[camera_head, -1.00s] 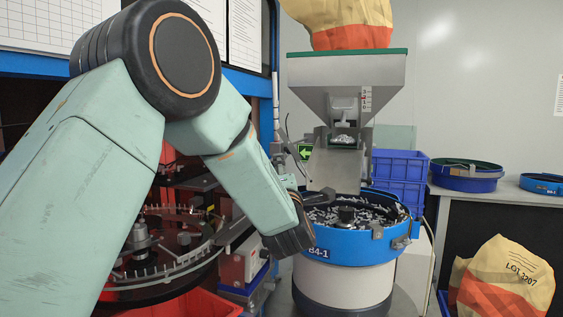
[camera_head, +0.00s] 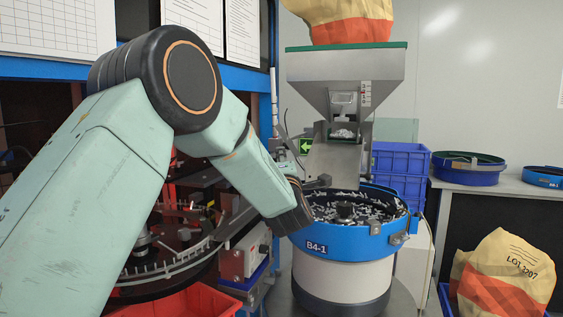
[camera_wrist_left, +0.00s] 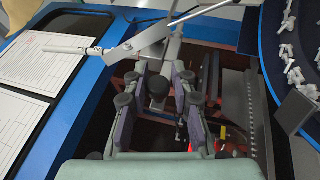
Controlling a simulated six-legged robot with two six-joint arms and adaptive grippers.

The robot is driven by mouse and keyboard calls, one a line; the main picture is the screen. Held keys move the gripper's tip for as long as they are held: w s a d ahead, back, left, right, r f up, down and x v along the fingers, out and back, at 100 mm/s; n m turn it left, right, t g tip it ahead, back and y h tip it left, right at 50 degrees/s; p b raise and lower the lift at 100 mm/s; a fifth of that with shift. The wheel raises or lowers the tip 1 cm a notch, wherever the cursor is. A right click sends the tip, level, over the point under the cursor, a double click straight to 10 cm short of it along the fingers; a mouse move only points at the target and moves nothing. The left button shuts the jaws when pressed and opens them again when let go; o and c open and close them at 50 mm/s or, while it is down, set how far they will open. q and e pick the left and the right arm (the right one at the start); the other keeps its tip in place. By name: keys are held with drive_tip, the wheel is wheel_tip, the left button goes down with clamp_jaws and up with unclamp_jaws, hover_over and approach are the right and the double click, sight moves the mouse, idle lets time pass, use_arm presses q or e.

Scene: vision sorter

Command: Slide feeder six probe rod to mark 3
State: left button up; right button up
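A thin white rod (camera_head: 275,95) stands upright beside the blue frame, left of the hopper, in the head view. In the left wrist view, a white rod with black bands (camera_wrist_left: 72,50) points left from a silver bracket; I cannot tell whether it is the probe rod. A small white scale with marks (camera_head: 366,93) is on the grey hopper (camera_head: 325,70); its numbers are too small to read. My left gripper (camera_wrist_left: 157,100) is open, with a black ball knob (camera_wrist_left: 158,85) between its fingers in the picture; I cannot tell whether they touch. My right gripper is out of view.
The blue bowl labelled B4-1 (camera_head: 345,248), full of small metal parts, stands close right of my left wrist. A dark rotary table with a toothed ring (camera_head: 165,268) lies to the left. Blue bins (camera_head: 402,160) stand behind. Printed sheets (camera_wrist_left: 40,60) lie on the blue frame.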

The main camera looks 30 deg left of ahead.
use_arm(q)
drive_tip(key=shift+s+a, duration=0.15)
drive_tip(key=shift+s, duration=0.05)
drive_tip(key=c, duration=0.3)
clamp_jaws()
drive_tip(key=f+b, duration=0.3)
drive_tip(key=shift+w, duration=0.25)
drive_tip(key=shift+r, duration=0.15)
drive_tip(key=o, duration=0.8)
unclamp_jaws()
